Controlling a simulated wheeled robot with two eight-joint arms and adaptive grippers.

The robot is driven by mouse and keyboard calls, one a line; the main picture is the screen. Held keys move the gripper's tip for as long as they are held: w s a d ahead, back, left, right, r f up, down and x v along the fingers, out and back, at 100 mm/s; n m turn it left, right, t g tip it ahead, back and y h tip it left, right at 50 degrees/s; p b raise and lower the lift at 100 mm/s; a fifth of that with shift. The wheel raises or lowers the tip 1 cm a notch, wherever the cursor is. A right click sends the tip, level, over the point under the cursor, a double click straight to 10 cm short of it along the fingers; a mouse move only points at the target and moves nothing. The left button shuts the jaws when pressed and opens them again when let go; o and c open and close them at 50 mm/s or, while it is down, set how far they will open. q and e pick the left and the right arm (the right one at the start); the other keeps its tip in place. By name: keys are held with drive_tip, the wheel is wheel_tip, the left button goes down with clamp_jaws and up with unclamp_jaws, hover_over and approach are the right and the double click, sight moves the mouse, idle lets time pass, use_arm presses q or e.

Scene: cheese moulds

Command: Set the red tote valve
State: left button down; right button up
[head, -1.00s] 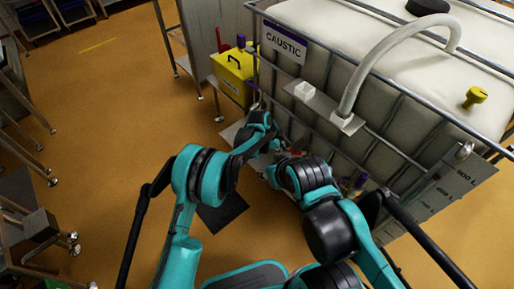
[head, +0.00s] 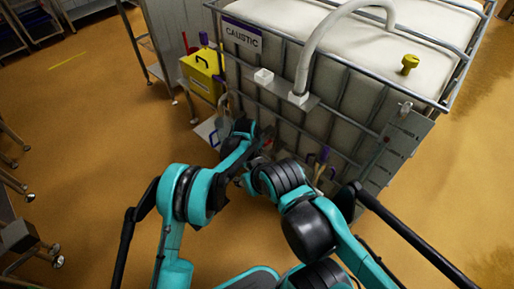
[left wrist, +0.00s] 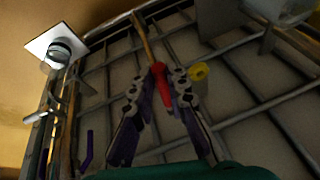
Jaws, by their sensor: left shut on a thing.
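In the left wrist view a red valve handle (left wrist: 160,84) sits between the two fingertips of my left gripper (left wrist: 163,75), which is shut on it. In the head view my left gripper (head: 264,137) is low beside the front of the caged white tote (head: 350,117). The valve there is mostly hidden by my arms. My right arm bends beside the left one, and its gripper is hidden behind its links.
A caustic sign (head: 242,38), a white hose (head: 308,55) and a small shelf are on the tote front. A yellow box (head: 202,77) stands to its left.

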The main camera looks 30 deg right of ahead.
idle(0.4)
use_arm(q)
drive_tip(key=c, duration=1.5)
unclamp_jaws()
drive_tip(key=v, duration=1.2)
drive_tip(key=shift+s+d, duration=0.1)
drive_tip(key=shift+s, duration=0.05)
